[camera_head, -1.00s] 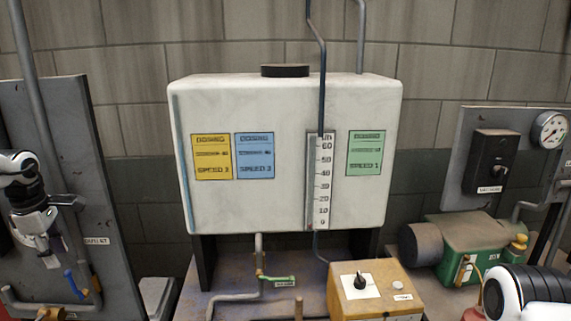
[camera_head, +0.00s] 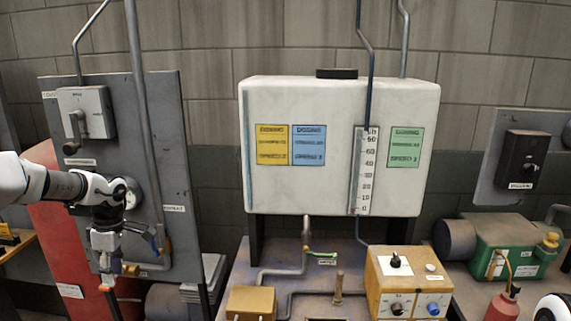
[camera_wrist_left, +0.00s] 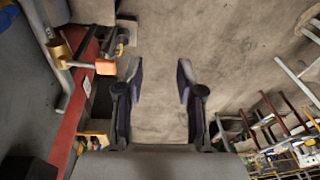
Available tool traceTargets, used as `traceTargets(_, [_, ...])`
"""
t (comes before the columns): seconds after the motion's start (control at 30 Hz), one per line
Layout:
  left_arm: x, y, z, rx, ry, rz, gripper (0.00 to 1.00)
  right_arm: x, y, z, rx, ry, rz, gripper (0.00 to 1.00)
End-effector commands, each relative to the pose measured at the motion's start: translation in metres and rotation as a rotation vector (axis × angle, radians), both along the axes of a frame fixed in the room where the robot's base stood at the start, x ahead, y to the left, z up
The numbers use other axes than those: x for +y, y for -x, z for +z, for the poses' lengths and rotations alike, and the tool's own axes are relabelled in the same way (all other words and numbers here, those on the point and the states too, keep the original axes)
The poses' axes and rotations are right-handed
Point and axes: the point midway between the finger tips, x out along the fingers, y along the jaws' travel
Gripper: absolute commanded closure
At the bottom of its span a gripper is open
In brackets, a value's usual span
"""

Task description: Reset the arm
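My left arm comes in from the left in the head view, in front of the grey panel. Its gripper (camera_head: 108,282) points downward, and its fingertips are small and dark there. In the left wrist view my left gripper (camera_wrist_left: 160,85) has its two dark fingers wide apart, with only bare floor (camera_wrist_left: 155,55) between them. It holds nothing. A piece of my right arm shows at the bottom right corner of the head view; its gripper is out of the picture.
A grey panel (camera_head: 168,100) with a lever box (camera_head: 88,112) stands behind my left arm. A red body (camera_head: 58,170) is close by. A white tank (camera_head: 330,110), a yellow control box (camera_head: 385,262) and a green pump (camera_head: 500,240) stand to the right.

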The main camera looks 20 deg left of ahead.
Motion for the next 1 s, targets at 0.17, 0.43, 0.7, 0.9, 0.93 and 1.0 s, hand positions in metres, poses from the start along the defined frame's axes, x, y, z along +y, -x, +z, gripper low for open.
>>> traceTargets(0.17, [-0.02, 0.021, -0.062, 0.221, -0.134, -0.176, 0.63, 0.0, 0.0, -0.008, 0.001, 0.0, 0.0, 0.6])
traceTargets(0.43, [-0.048, 0.062, -0.179, 0.58, -0.509, -0.803, 0.63, 0.0, 0.0, -0.022, 0.001, 0.0, 0.0, 0.6])
traceTargets(0.7, [-0.179, 0.129, -0.321, 0.429, -0.45, -1.765, 0.63, 0.0, 0.0, -0.032, 0.001, 0.0, 0.0, 0.6])
traceTargets(0.9, [-0.292, 0.227, -0.338, 0.098, 0.031, -2.04, 0.63, 0.0, 0.0, -0.032, 0.001, 0.0, 0.0, 0.6])
traceTargets(0.93, [-0.302, 0.238, -0.337, 0.063, 0.091, -2.034, 0.63, 0.0, 0.0, -0.032, 0.001, 0.0, 0.0, 0.6])
traceTargets(1.0, [-0.318, 0.249, -0.335, 0.004, 0.183, -1.992, 0.63, 0.0, 0.0, -0.032, 0.001, 0.0, 0.0, 0.6])
